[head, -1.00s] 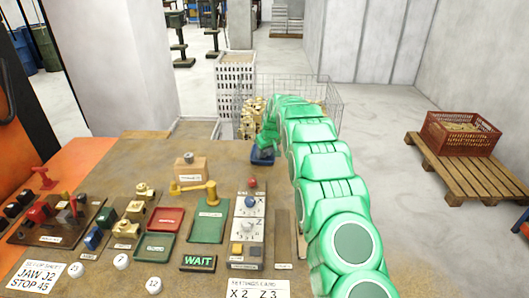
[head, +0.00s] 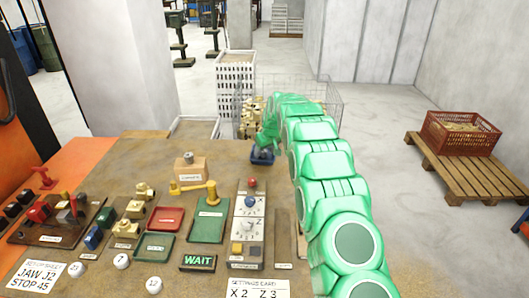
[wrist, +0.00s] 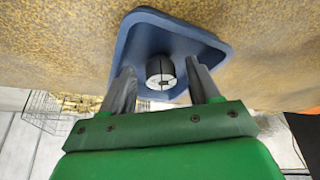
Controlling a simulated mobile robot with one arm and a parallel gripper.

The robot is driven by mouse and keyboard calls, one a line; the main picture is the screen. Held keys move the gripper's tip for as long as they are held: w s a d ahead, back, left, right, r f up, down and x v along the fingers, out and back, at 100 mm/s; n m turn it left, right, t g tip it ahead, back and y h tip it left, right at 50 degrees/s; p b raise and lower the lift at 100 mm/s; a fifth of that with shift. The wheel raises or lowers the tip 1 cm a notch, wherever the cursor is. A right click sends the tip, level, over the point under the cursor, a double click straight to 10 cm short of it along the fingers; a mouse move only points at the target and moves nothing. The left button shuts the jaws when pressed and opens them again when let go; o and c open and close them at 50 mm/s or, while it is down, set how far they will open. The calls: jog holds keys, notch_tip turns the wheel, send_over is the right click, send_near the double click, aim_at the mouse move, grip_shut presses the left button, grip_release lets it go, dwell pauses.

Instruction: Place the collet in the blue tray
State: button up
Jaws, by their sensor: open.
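The collet (wrist: 160,72) is a short dark grey and pale cylinder with a slotted, round end. In the wrist view it sits inside the blue tray (wrist: 138,40), near the tray's edge closest to me. My gripper (wrist: 161,68) is open, with one grey finger on each side of the collet and a visible gap to both. The blue tray also shows in the head view (head: 257,161), at the far right corner of the bench under the end of my arm. There the collet is too small and shaded to make out clearly.
The brown bench (head: 120,170) holds a red tray (head: 165,219), a green tray (head: 208,222), a brass-coloured handle (head: 195,188) and a dial panel (head: 248,220), left of my arm. A wire basket (head: 325,95) stands beyond the bench's far edge.

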jog(key=s+d+r+m+g, duration=0.1)
jog(key=s+d+r, duration=0.3)
jog(key=s+r, duration=0.45)
jog(key=s+d+r, duration=0.3)
jog(key=s+r, duration=0.5)
jog(key=r, duration=0.1)
jog(key=s+d+r+m+g+h, duration=0.1)
jog(key=s+d+r, duration=0.15)
jog(key=s, duration=0.65)
jog(key=s+d+r+m+g, duration=0.1)
jog(key=s+d+r, duration=0.15)
jog(key=s, duration=0.65)
jog(key=s+d+f+m+g, duration=0.1)
jog(key=s+d, duration=0.1)
jog(key=s, duration=0.9)
jog(key=s+d+f+m+h, duration=0.1)
jog(key=s+d, duration=0.1)
jog(key=s, duration=1)
jog(key=s+d+f+m+g, duration=0.1)
jog(key=s+d, duration=0.1)
jog(key=s, duration=1)
jog(key=shift+s+d+f+g, duration=0.25)
jog(key=shift+g, duration=0.05)
jog(key=shift+o, duration=0.2)
